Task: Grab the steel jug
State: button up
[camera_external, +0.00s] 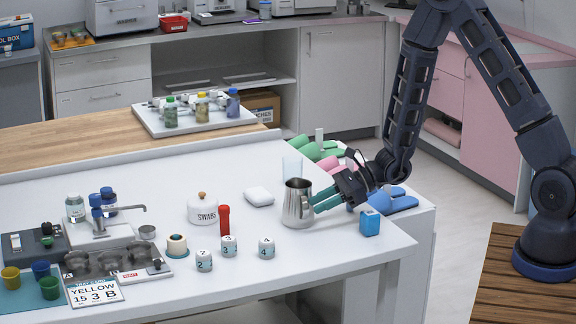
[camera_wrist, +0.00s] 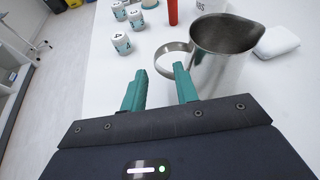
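The steel jug (camera_external: 297,204) stands upright on the white table near its right end. In the wrist view the jug (camera_wrist: 222,60) is at the upper right, its spout pointing right and its loop handle (camera_wrist: 158,58) on the left side. My gripper (camera_external: 318,202) is at table height just right of the jug, its teal fingers pointing at it. In the wrist view my gripper (camera_wrist: 160,72) is open, with a clear gap between the fingers. The handle's outer edge shows ahead between the tips; the right fingertip overlaps the loop in view. I cannot tell whether it touches.
A blue block (camera_external: 369,222) sits in front of my gripper. A clear cup (camera_external: 292,167) and a white soap-like block (camera_external: 259,196) are behind and left of the jug.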

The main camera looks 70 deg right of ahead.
aim_at(308, 209)
jog(key=x, duration=0.4)
jog(key=shift+a, duration=0.3)
grip_shut()
jog(key=shift+r, duration=0.15)
